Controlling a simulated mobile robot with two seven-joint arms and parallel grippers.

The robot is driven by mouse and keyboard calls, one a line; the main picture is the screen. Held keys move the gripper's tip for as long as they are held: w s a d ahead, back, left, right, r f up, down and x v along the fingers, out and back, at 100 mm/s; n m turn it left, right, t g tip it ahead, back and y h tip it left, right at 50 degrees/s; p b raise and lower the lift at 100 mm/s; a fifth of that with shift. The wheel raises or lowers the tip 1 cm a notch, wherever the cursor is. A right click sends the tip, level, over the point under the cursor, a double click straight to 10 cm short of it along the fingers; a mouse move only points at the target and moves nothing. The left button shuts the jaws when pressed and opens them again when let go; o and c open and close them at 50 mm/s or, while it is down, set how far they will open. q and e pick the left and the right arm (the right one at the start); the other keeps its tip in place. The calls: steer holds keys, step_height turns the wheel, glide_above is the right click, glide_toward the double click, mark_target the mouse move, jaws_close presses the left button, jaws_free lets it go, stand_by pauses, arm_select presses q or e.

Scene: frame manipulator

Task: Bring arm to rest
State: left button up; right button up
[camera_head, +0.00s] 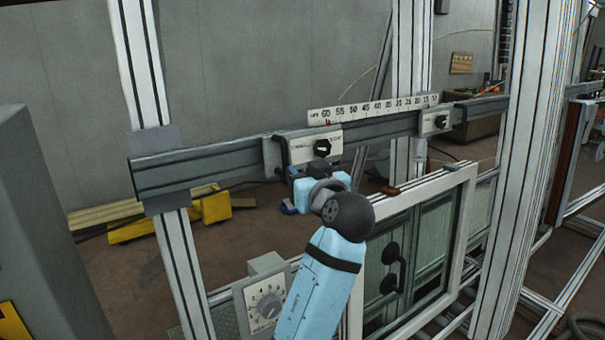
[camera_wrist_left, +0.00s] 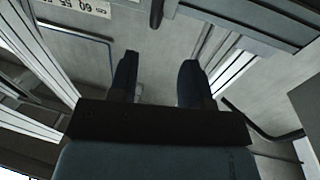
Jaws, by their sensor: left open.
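My light blue left arm (camera_head: 318,285) rises from the bottom middle of the head view. Its gripper (camera_head: 310,172) is just below the left carriage (camera_head: 316,146) of a horizontal grey rail (camera_head: 205,168). From the head view I cannot tell whether it touches the carriage. In the left wrist view the two dark blue fingers of the gripper (camera_wrist_left: 159,64) stand apart, with nothing visible between them. My right gripper is not in view.
A numbered scale (camera_head: 375,108) runs above the rail, with a second carriage (camera_head: 434,122) at right. Below are a dial box (camera_head: 264,302) and a white-framed window (camera_head: 463,205). Aluminium posts (camera_head: 533,160) stand right. A grey cabinet (camera_head: 45,220) stands left.

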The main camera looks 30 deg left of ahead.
arm_select(q)
steer(key=shift+f, duration=0.1)
stand_by(0.3)
steer(key=s+d+f+m+t+h+p, duration=0.1)
steer(key=d+f+m+h, duration=0.2)
steer(key=f, duration=0.5)
steer(key=d+f+m+t+h+p, duration=0.1)
steer(key=d+f+m+h, duration=0.1)
steer(key=f+m+h, duration=0.45)
steer(key=s+d+f+m+t+h+p, duration=0.1)
steer(key=d+f+m+t+p, duration=0.1)
steer(key=f, duration=0.8)
steer(key=s+d+f+m+g+h+p, duration=0.1)
steer(key=s+d+f+h, duration=0.2)
steer(key=s+f, duration=0.6)
steer(key=s+d+f+m+g+h+p, duration=0.1)
steer(key=s+d+f+h, duration=0.3)
steer(key=s+f, duration=0.5)
steer(key=s+m+g, duration=0.1)
steer(key=s, duration=0.4)
steer(key=shift+d+f+h+p, duration=0.15)
steer(key=shift+h+p, duration=0.2)
steer(key=shift+p, duration=0.05)
